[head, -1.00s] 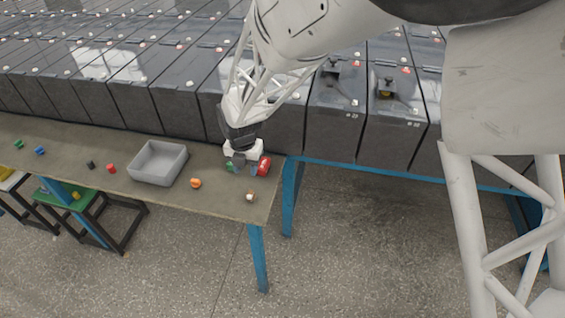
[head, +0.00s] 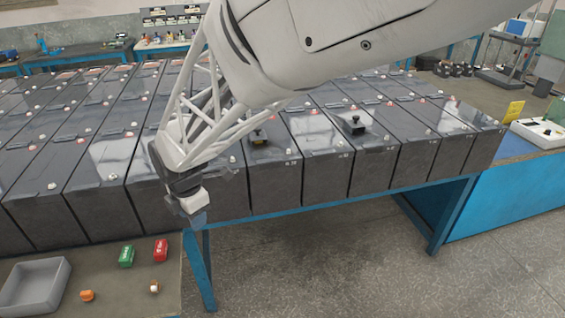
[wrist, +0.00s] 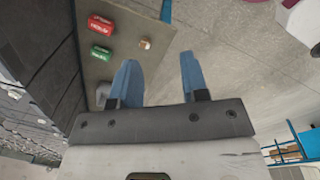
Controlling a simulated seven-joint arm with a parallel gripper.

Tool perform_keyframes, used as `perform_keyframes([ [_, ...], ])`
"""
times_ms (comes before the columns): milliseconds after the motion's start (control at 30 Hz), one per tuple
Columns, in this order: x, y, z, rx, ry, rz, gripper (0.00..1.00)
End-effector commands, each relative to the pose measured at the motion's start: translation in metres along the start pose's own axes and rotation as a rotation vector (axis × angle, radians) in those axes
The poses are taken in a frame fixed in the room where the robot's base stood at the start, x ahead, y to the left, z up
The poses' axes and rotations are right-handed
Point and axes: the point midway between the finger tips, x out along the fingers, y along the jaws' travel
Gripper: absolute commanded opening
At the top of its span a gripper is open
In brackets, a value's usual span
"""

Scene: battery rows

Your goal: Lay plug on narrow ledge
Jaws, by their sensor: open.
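Two plug-like small pieces lie on the table: an orange one (head: 87,295) and a white-and-brown one (head: 154,286), which also shows in the wrist view (wrist: 145,43). I cannot tell which piece is the task's plug, nor single out a narrow ledge. My gripper (head: 197,219) is past the table's right end, in front of the battery row. In the wrist view its two blue fingers (wrist: 157,62) are apart with nothing between them; the floor shows beyond.
Black batteries (head: 270,180) stand in rows on a blue frame. Open floor (head: 330,265) lies to the right.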

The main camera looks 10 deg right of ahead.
Motion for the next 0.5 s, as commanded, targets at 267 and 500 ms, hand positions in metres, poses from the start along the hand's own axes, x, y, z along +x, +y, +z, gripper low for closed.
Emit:
perform_keyframes([
  [267,-0.057,-0.072,0.057,0.553,-0.009,0.043,0.41],
  [500,-0.093,-0.14,0.089,1.028,-0.007,0.082,0.41],
])
